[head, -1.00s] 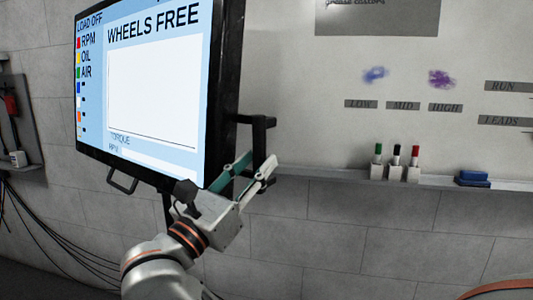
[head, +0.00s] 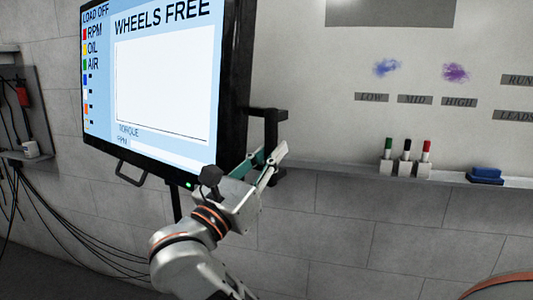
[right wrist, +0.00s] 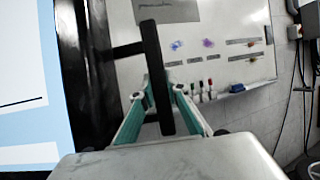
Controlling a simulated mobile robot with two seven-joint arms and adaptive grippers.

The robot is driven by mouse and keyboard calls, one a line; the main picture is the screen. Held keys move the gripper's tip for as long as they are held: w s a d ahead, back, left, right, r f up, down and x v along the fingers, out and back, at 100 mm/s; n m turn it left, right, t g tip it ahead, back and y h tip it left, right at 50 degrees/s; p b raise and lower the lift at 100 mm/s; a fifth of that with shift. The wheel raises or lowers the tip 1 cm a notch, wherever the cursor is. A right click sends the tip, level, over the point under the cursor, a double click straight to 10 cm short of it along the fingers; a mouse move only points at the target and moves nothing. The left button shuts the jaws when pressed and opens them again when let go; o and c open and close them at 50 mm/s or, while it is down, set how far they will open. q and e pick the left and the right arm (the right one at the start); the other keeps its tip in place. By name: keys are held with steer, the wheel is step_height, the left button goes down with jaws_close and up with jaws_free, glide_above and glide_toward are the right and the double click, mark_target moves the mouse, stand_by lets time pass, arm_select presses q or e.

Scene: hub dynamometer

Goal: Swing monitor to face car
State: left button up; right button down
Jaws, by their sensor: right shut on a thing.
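The monitor (head: 160,90) stands on the left in the head view, its lit screen angled toward the left and showing "WHEELS FREE". A black side handle (head: 273,130) sticks out from its right edge. My right gripper (head: 268,157) is shut on the lower part of this handle, with its two teal-and-grey fingers on either side. The right wrist view shows the upright handle bar (right wrist: 150,55) between the fingertips (right wrist: 160,97), with the screen's edge (right wrist: 28,100) at far left. My left gripper is not in view. No car is visible.
A whiteboard (head: 420,110) hangs on the block wall behind, with several markers (head: 407,155) and a blue eraser (head: 486,173) on its ledge. A small handle (head: 130,173) hangs under the monitor. Cables (head: 70,225) run along the left wall.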

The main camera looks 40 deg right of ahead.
steer(key=w+d+n+t+y, duration=0.1)
steer(key=w+d+t, duration=0.1)
steer(key=d, duration=0.5)
steer(key=w+d+n+t+y, duration=0.1)
steer(key=w+d, duration=0.3)
steer(key=d, duration=0.4)
steer(key=shift+n+t, duration=0.3)
steer(key=shift+t, duration=0.4)
steer(key=shift+w+d, duration=0.1)
steer(key=c, duration=2)
jaws_free()
steer(key=shift+o, duration=0.2)
steer(key=v, duration=1.2)
steer(key=shift+r, duration=0.1)
